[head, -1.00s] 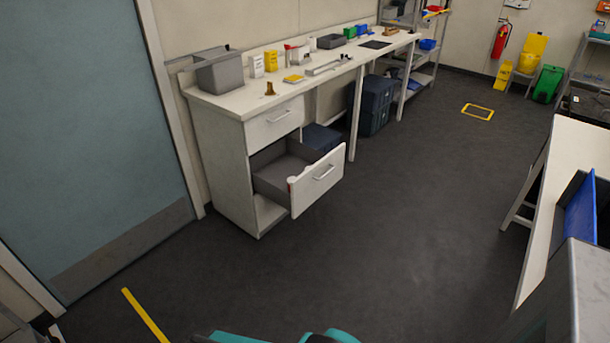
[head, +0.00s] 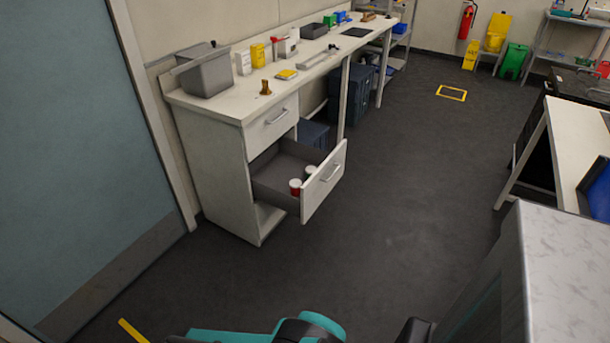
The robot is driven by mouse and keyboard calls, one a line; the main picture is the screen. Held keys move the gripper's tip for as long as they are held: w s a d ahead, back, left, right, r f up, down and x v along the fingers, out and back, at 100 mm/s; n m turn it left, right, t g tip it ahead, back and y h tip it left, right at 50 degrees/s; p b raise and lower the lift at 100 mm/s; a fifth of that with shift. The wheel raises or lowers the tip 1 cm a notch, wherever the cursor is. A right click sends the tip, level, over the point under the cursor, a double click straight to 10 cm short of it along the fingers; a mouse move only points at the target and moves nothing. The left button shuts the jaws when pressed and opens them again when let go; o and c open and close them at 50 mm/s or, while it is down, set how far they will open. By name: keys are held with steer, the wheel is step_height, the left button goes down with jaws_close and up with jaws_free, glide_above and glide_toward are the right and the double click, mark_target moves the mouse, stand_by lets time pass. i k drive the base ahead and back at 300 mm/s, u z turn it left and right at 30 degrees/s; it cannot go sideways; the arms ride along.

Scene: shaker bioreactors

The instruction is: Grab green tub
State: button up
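The open lower drawer (head: 275,173) of the white cabinet holds two small tubs with pale lids near its front panel. One is the green tub (head: 311,172), standing behind and to the right of a red tub (head: 295,187). The drawer front hides part of both. Teal and black parts of my arm show at the bottom edge of the head view, well short of the drawer. My gripper is not in view.
The drawer front (head: 325,182) juts out over the floor. The bench top (head: 225,105) carries a grey bin (head: 205,75), yellow boxes and other items. A grey marbled surface (head: 565,265) stands close at right. The dark floor (head: 400,210) between is clear.

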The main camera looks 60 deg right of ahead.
mark_target(310, 170)
steer(key=i, duration=1.15)
steer(key=z, duration=3.55)
steer(key=i, duration=0.1)
steer(key=u, duration=2.2)
